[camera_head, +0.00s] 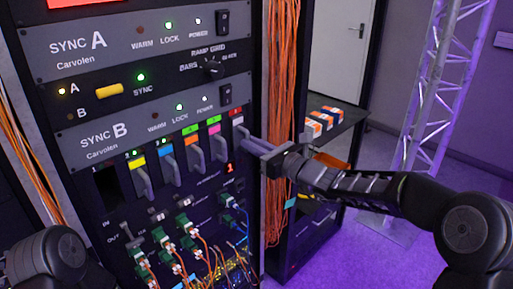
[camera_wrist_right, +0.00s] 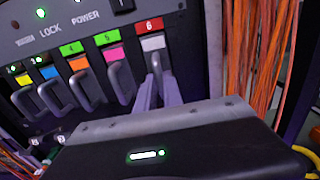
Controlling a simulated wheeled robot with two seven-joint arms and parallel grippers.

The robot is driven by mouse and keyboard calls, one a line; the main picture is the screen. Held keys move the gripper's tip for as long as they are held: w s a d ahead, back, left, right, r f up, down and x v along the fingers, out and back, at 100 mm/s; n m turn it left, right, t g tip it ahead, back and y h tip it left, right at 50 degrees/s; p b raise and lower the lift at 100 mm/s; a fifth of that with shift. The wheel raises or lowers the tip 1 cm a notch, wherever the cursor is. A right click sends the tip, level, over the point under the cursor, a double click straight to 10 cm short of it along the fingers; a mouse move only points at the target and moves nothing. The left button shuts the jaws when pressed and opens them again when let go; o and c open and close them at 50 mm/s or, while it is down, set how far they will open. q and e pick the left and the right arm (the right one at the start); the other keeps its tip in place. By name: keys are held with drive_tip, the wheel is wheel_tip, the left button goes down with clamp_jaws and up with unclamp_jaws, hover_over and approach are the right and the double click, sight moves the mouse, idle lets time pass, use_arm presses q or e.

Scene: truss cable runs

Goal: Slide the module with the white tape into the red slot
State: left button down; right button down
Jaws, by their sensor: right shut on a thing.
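The module with the white tape (camera_head: 238,121) is at the right end of the module row in the rack, directly under the red label. In the right wrist view the white tape (camera_wrist_right: 153,43) shows under the red label (camera_wrist_right: 150,25) marked 6. The module's face looks about level with its neighbours; its exact depth is hard to tell. My right gripper (camera_head: 257,146) reaches in from the right and is shut on this module's grey handle. In the wrist view its fingers (camera_wrist_right: 156,93) hide part of the handle. My left gripper is out of view.
Modules with yellow (camera_head: 136,163), blue, orange and pink tape fill the row to the left. A dark empty slot (camera_head: 107,190) is at its left end. Orange cables (camera_head: 281,70) hang right of the rack. Patch cables hang below. A side table (camera_head: 345,120) stands behind my right arm.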

drive_tip(key=shift+w+a+r, duration=0.1)
drive_tip(key=shift+w+a, duration=0.25)
drive_tip(key=c, duration=1.4)
unclamp_jaws()
drive_tip(key=shift+w+a, duration=0.1)
drive_tip(key=b+v, duration=0.1)
drive_tip(key=v, duration=0.7)
drive_tip(key=shift+w, duration=0.1)
